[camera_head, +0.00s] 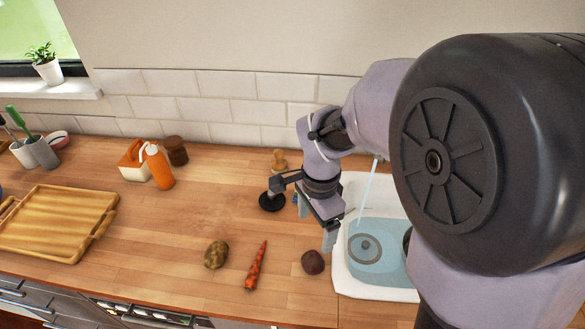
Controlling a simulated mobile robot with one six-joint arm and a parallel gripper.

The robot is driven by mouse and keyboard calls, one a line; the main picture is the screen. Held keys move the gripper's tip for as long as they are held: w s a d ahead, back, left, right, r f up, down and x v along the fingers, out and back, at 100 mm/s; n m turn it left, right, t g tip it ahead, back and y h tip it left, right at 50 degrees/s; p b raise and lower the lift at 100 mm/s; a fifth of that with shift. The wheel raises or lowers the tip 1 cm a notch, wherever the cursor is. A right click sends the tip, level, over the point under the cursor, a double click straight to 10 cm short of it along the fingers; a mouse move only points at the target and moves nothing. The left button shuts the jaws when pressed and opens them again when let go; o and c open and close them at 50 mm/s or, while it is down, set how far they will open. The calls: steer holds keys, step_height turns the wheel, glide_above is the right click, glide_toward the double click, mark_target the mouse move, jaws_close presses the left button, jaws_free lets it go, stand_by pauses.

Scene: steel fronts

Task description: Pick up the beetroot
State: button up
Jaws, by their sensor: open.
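The beetroot (313,262) is a dark purple-brown round root. It lies on the wooden counter, just left of the white sink's edge. My gripper (317,228) is open and points down above and behind the beetroot, near the sink's left rim. Nothing shows between its fingers.
A carrot (256,266) and a potato-like root (216,254) lie left of the beetroot. The sink (376,293) holds water at right. An orange bottle (159,168) stands at the back; a wooden tray (60,222) lies at left.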

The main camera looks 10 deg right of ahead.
mark_target(313, 259)
steer(key=f+b, duration=0.1)
steer(key=f, duration=0.2)
steer(key=f+b, duration=0.1)
steer(key=f, duration=0.3)
steer(key=f+b, duration=0.1)
steer(key=f, duration=0.2)
steer(key=shift+s+a+f, duration=0.15)
steer(key=shift+s, duration=0.1)
steer(key=f+b, duration=0.2)
steer(key=f, duration=0.1)
steer(key=f+b, duration=0.1)
steer(key=f, duration=0.1)
steer(key=shift+w+d+f, duration=0.1)
steer(key=shift+d+f, duration=0.1)
steer(key=shift+d, duration=0.05)
steer(key=shift+r, duration=0.1)
steer(key=shift+r, duration=0.1)
steer(key=c, duration=1.4)
